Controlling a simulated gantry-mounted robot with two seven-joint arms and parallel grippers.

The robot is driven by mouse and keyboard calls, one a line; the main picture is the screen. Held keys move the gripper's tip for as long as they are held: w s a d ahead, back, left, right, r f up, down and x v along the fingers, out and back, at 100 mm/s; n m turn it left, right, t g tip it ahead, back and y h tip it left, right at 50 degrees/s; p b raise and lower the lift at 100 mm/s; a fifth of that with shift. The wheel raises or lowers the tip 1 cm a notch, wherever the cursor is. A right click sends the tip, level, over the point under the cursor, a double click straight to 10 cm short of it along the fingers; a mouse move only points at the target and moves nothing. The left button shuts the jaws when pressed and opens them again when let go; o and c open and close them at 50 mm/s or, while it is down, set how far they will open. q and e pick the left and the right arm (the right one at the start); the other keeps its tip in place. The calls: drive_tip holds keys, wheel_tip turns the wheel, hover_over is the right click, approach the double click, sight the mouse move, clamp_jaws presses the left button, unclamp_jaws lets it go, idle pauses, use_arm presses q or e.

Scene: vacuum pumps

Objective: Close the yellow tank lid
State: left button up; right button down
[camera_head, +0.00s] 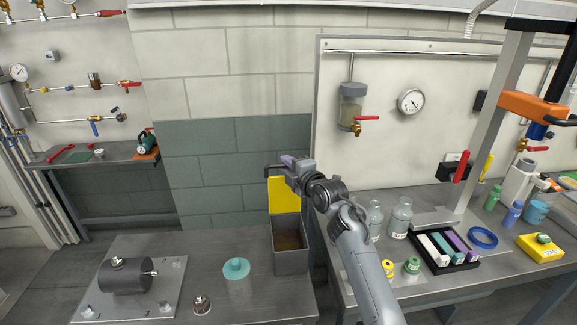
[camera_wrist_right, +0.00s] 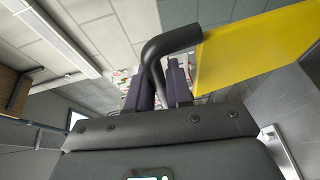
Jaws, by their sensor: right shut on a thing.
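The yellow lid (camera_head: 284,197) stands upright, open, at the back of the grey tank (camera_head: 291,262). The tank's opening shows and its inside is brownish. My right gripper (camera_head: 287,161) is at the lid's top edge, shut on the dark lid handle. In the right wrist view the black bent handle (camera_wrist_right: 172,45) passes by the purple fingers (camera_wrist_right: 161,88), and the yellow lid (camera_wrist_right: 250,45) extends to the right of it. My left gripper is not in view.
A teal knobbed disc (camera_head: 236,268) and a small metal part (camera_head: 201,304) lie left of the tank. A dark cylinder (camera_head: 125,276) sits on a plate further left. Glass bottles (camera_head: 400,218) and a black tray (camera_head: 443,266) stand on the right bench.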

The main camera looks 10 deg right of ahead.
drive_tip(key=s+f+n+t+y+b, duration=0.3)
drive_tip(key=s+b, duration=0.4)
drive_tip(key=s, duration=0.4)
drive_tip(key=shift+f+n+t+y+b, duration=0.3)
drive_tip(key=shift+f+t+y+b, duration=0.1)
drive_tip(key=shift+f+t, duration=0.6)
drive_tip(key=shift+d+r, duration=0.1)
drive_tip(key=shift+d, duration=0.05)
drive_tip(key=c, duration=1.4)
unclamp_jaws()
drive_tip(key=shift+s, duration=0.1)
drive_tip(key=p+v, duration=0.1)
drive_tip(key=v, duration=0.9)
drive_tip(key=shift+s+f, duration=0.2)
drive_tip(key=shift+s, duration=0.05)
drive_tip(key=shift+d, duration=0.1)
drive_tip(key=shift+c, duration=0.3)
